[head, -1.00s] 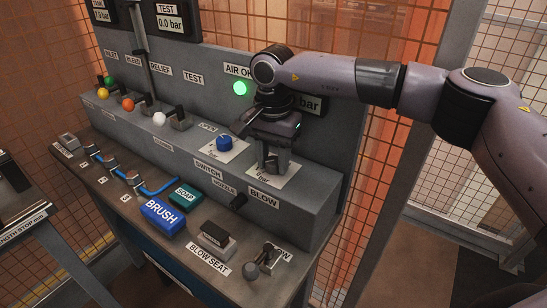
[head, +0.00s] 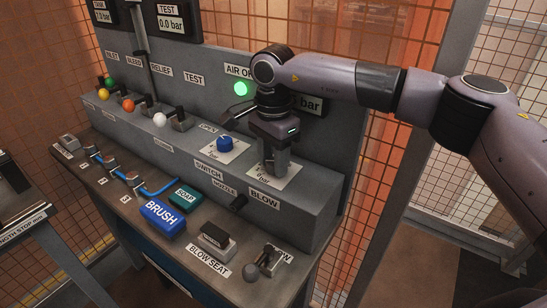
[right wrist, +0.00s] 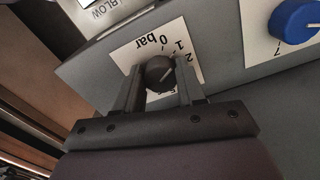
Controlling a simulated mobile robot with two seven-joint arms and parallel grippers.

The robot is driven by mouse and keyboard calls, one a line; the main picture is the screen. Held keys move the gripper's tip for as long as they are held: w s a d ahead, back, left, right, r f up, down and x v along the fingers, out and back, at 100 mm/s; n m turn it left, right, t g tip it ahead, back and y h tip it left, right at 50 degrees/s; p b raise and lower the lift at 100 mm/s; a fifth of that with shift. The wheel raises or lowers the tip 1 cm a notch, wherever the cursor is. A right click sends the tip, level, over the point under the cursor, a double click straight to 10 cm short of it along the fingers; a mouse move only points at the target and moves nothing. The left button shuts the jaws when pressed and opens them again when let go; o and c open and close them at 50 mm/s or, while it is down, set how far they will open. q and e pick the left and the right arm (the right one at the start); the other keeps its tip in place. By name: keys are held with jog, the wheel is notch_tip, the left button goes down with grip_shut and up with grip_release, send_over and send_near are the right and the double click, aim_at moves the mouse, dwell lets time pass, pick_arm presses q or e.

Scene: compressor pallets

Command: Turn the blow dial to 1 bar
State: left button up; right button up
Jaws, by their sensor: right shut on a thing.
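The blow dial (right wrist: 160,74) is a dark round knob with a pale pointer line, on a white scale plate (right wrist: 134,54) marked 0, 1, 2 and bar. In the right wrist view the pointer slants up and right, roughly toward the 2 side; the exact reading is unclear. My right gripper (right wrist: 158,88) is shut on the dial, one finger on each side. In the head view my right gripper (head: 276,168) reaches down over the dial's plate (head: 290,174) and hides the knob. My left gripper is not in view.
A blue dial (head: 225,144) sits left of my gripper; it also shows in the right wrist view (right wrist: 295,20). A green lamp (head: 241,88) glows above. A bar display (head: 312,105) is partly hidden by my arm. BRUSH (head: 162,217) and SOAP (head: 186,197) blocks lie on the bench.

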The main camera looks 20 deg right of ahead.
aim_at(273, 162)
jog(key=shift+r, duration=0.1)
jog(key=o, duration=1.1)
jog(key=shift+c, duration=0.2)
jog(key=shift+r, duration=0.1)
notch_tip(273, 162, up, 7)
jog(key=shift+b, duration=0.3)
